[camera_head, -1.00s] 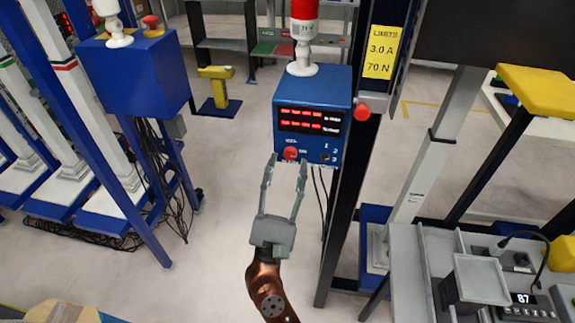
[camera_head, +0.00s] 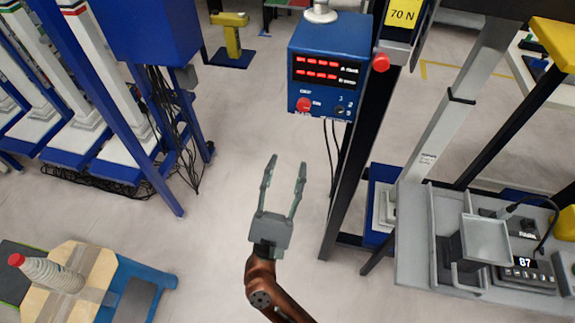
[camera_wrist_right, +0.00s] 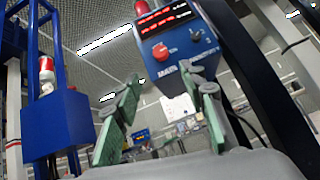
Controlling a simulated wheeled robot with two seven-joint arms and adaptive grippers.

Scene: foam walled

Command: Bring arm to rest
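My right gripper (camera_head: 284,183) is in the middle of the head view, pointing up the picture, with its two fingers spread and nothing between them. Its arm comes in from the bottom of the picture. The open fingers also show in the right wrist view (camera_wrist_right: 168,115), with a clear gap between them. A blue control box (camera_head: 331,45) with red lit displays and a red knob (camera_head: 304,104) stands beyond the fingertips, apart from them in the head view. The box also shows in the right wrist view (camera_wrist_right: 180,75). My left gripper is not in view.
A dark post (camera_head: 352,165) stands right of my gripper. A grey bench tray (camera_head: 414,240) with a display device (camera_head: 527,272) is at the right. A blue frame with hanging cables (camera_head: 165,105) is at the left. A wooden-topped block (camera_head: 90,268) is at lower left. Floor around the gripper is clear.

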